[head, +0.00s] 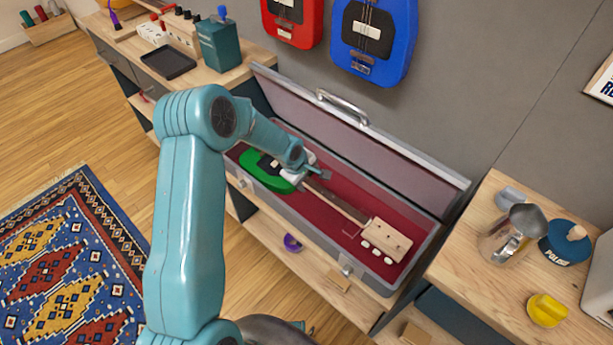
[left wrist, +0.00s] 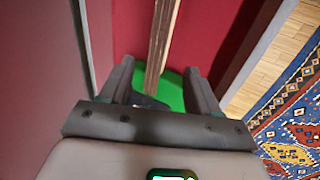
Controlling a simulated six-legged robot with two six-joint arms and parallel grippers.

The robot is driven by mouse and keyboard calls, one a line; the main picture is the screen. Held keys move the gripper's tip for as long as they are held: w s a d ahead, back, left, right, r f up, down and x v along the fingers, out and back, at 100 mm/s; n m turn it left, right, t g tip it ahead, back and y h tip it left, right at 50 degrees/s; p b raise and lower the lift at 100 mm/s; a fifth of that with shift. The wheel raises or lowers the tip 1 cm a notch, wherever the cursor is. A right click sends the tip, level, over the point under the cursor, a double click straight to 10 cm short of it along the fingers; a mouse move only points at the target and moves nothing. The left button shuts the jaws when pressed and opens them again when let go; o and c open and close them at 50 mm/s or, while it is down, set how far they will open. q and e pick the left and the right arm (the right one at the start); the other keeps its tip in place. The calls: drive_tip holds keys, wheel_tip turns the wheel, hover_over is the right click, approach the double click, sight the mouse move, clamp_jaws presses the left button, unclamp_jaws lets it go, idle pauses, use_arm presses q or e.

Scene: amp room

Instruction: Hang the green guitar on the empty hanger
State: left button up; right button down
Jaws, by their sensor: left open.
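The green guitar (head: 262,172) lies in the open grey case (head: 300,205) with red lining. Its body is at the left end, partly hidden by my left arm, and its pale headstock (head: 390,238) is at the right end. My left gripper (head: 322,174) is over the guitar where the neck meets the body. In the left wrist view the open jaws (left wrist: 160,85) have the guitar's neck (left wrist: 160,45) between them in the picture; I cannot tell whether they touch it. The green body also shows there. No empty hanger is in view.
A red guitar (head: 292,18) and a blue guitar (head: 372,40) hang on the grey wall behind the raised case lid (head: 360,135). A metal jug (head: 510,235) and a yellow cup (head: 546,309) stand on the right wooden top. A teal box (head: 220,44) stands at the left.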

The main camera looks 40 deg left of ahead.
sight(315, 185)
use_arm(q)
drive_tip(key=x, duration=0.3)
drive_tip(key=shift+a+f+b, duration=0.1)
drive_tip(key=shift+f+b, duration=0.15)
drive_tip(key=shift+b, duration=0.1)
drive_tip(key=b+x, duration=0.4)
drive_tip(key=shift+w+f, duration=0.1)
drive_tip(key=shift+f, duration=0.3)
drive_tip(key=shift+w+f+b, duration=0.2)
drive_tip(key=shift+b, duration=0.15)
clamp_jaws()
idle(0.7)
drive_tip(key=shift+w+r, duration=0.15)
drive_tip(key=shift+r, duration=0.2)
wheel_tip(315, 185, up, 13)
drive_tip(key=p, duration=0.5)
drive_tip(key=shift+f+p, duration=0.2)
drive_tip(key=shift+p, duration=0.1)
idle(1.0)
